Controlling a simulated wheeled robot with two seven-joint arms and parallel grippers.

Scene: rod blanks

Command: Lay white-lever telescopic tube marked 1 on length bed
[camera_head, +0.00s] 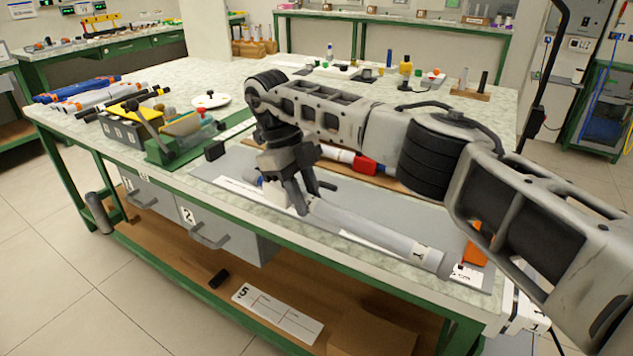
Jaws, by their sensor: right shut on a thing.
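A long light-grey telescopic tube (375,232) slants across the front of the bench, its right end near an orange block (475,252). A dark mark shows near that end, too small to read for sure. My right gripper (300,200) is shut on the tube toward its left end, fingers pointing down. My left gripper is not in view.
A tube with a red lever (365,163) lies on a brown board behind my right arm. A green stand (185,145) and black box (125,128) are to the left. Several blue and orange-ended tubes (85,92) lie at far left. Small bottles and blocks stand at the back.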

